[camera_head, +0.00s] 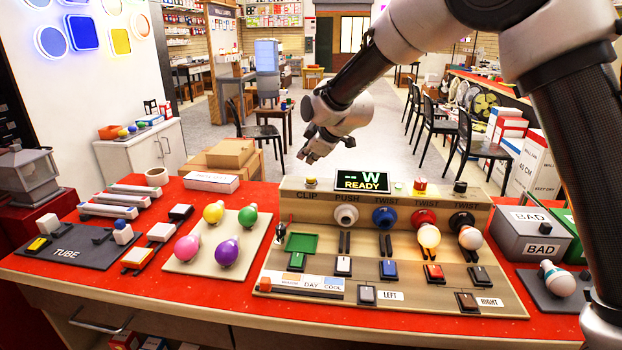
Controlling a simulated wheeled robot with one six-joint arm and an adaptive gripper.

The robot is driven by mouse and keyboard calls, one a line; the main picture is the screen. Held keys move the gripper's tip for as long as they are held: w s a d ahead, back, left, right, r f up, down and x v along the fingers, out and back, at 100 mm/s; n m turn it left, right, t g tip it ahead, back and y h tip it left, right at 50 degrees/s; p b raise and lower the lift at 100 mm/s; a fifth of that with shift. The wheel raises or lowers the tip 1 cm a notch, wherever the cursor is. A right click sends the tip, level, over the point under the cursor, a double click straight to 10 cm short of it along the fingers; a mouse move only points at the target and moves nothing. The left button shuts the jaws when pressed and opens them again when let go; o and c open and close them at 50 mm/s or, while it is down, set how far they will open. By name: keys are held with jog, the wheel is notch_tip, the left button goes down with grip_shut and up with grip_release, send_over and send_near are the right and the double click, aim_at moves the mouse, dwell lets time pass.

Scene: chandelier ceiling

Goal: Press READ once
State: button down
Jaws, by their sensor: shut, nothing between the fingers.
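A beige test panel (268,262) stands on the red table. I cannot make out a READ label on it. Its display (362,180) shows "--W READY". A small yellow button (311,183) sits on the top ledge left of the display, above the word CLIP. My gripper (306,158) is shut and empty, above and behind the yellow button in the picture, apart from the panel.
The panel carries several sockets, switches and a lit bulb (429,235). Left are a board (190,262) with coloured bulbs and a TUBE tray (85,255). A grey BAD bin (520,235) stands right. Air above the panel is clear except for my arm.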

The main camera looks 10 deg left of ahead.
aim_at(308, 178)
jog(key=shift+f, duration=1.35)
jog(key=shift+f, duration=0.1)
dwell(0.4)
jog(key=shift+f, duration=0.3)
jog(key=shift+f, duration=0.45)
dwell(0.6)
jog(key=shift+r, duration=0.85)
jog(key=shift+r, duration=2.55)
